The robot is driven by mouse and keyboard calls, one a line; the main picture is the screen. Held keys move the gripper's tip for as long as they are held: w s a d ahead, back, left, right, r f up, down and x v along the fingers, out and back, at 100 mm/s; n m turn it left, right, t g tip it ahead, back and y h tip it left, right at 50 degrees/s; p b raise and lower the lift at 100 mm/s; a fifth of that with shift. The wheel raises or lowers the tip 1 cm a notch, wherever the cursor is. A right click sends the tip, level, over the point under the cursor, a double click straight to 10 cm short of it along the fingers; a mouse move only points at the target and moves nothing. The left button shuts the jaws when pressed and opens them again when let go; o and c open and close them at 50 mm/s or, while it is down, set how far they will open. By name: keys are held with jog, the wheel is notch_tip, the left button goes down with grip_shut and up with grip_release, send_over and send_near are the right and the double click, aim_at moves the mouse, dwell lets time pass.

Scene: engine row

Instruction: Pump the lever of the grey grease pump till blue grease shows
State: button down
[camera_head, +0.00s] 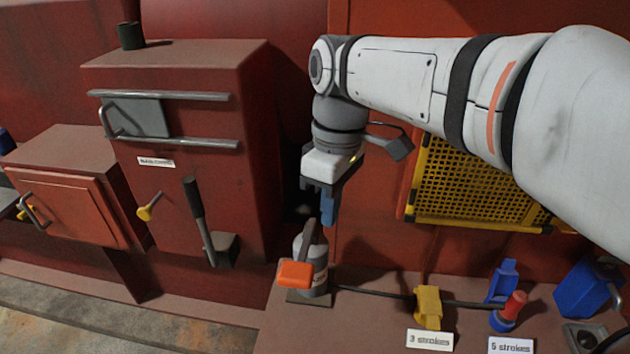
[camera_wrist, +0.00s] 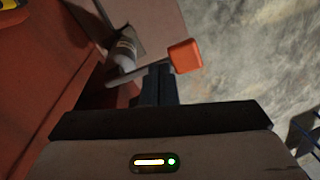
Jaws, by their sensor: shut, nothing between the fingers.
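The grey grease pump (camera_head: 318,250) stands upright on a small plate on the ledge. Its lever ends in an orange handle (camera_head: 296,274), which points toward the camera and sits low at the pump's front left. In the wrist view the pump's grey body (camera_wrist: 122,55) is partly hidden, and the orange handle (camera_wrist: 185,56) lies just beyond the fingertips, to their right. My gripper (camera_head: 328,218) is shut and empty, pointing down above and slightly right of the pump's top. The fingertips also show in the wrist view (camera_wrist: 158,70); I cannot tell whether they touch the lever.
A black hose runs right from the pump past a yellow block (camera_head: 428,307) with a "3 strokes" label (camera_head: 430,340). A blue-and-red fitting (camera_head: 508,312) stands behind a "5 strokes" label (camera_head: 510,346). A red cabinet (camera_head: 200,150) is left, a yellow grille (camera_head: 465,180) behind.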

aim_at(298, 271)
jog(key=a+r+n+g+p, duration=0.1)
jog(key=a+r+n, duration=0.3)
jog(key=r, duration=0.2)
jog(key=shift+s+a, duration=0.25)
jog(key=shift+a, duration=0.05)
jog(key=x, duration=0.9)
jog(key=p+x, duration=0.1)
jog(key=x, duration=0.4)
jog(key=shift+d, duration=0.25)
